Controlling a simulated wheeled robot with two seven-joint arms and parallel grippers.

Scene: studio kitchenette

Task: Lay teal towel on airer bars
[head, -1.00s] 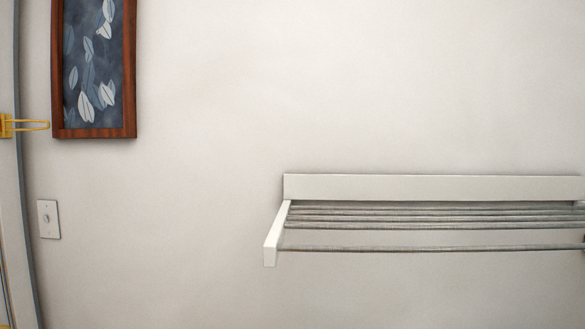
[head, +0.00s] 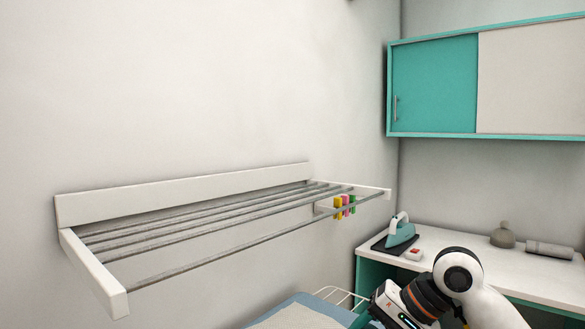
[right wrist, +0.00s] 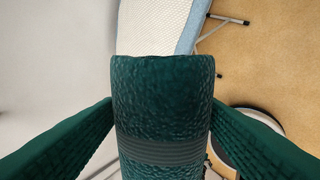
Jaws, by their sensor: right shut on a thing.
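The wall airer (head: 90,272) spans the left and middle of the head view, with several bare grey bars (head: 200,218) between its white ends. My right arm comes in at the lower right of the head view, its hand (head: 395,303) below and to the right of the airer; the fingertips are out of frame. The dark teal towel (right wrist: 163,95) fills the middle of the right wrist view, with dark green folds at both sides. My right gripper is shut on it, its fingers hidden. A small teal bit of towel (head: 362,321) shows beside the hand. My left gripper is not in view.
Coloured pegs (head: 345,205) hang at the airer's right end. An ironing board (head: 300,316) lies below it; its pale top also shows in the right wrist view (right wrist: 150,28). A counter (head: 450,252) with an iron (head: 400,232) stands right, under a cabinet (head: 435,85).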

